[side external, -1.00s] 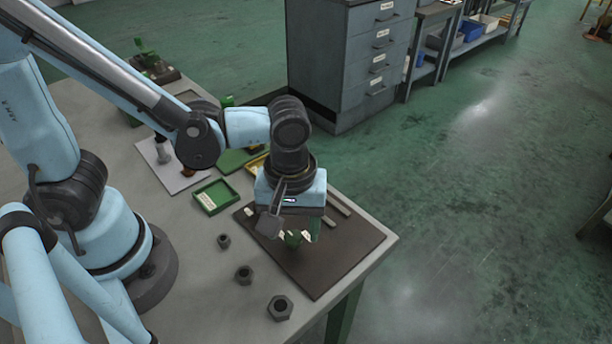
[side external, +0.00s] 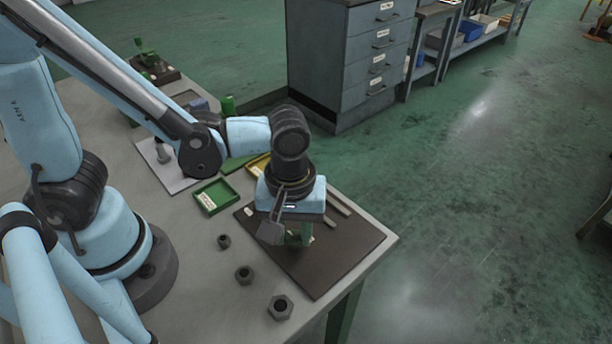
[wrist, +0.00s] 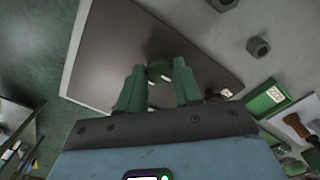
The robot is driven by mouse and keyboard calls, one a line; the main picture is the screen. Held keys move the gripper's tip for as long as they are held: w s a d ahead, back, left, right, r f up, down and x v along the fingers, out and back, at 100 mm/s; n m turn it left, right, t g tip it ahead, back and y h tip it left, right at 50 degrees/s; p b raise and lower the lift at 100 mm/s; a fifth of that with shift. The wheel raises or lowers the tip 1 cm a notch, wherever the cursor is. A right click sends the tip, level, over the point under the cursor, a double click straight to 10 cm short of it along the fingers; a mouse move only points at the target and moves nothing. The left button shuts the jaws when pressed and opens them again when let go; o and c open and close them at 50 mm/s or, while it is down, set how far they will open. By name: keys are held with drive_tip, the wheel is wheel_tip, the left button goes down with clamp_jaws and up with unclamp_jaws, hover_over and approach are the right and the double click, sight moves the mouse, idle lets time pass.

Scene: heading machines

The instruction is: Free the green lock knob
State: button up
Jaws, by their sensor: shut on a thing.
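The green lock knob (wrist: 159,72) shows in the wrist view between the two green fingertips of my gripper (wrist: 158,78), over the dark board (wrist: 110,45). My gripper is shut on it, with a finger on each side. In the side view my gripper (side external: 299,238) points down at the dark board (side external: 325,270) near the table's front corner. There the fingers and wrist hide most of the knob, and I cannot tell how it sits on the board.
Several dark nuts, one of them a large nut (side external: 280,307), lie on the table left of the board. A green tray (side external: 216,196) and a yellow tray (side external: 258,166) stand behind. Pale strips (side external: 338,204) lie on the board. The board's front part is clear.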

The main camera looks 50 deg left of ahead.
sight(293, 236)
drive_tip(key=shift+m, duration=0.3)
drive_tip(key=m, duration=1.3)
drive_tip(key=shift+m, duration=2.1)
drive_tip(key=o, duration=1)
drive_tip(key=shift+o, duration=0.2)
drive_tip(key=shift+r, duration=0.1)
wheel_tip(293, 236, up, 12)
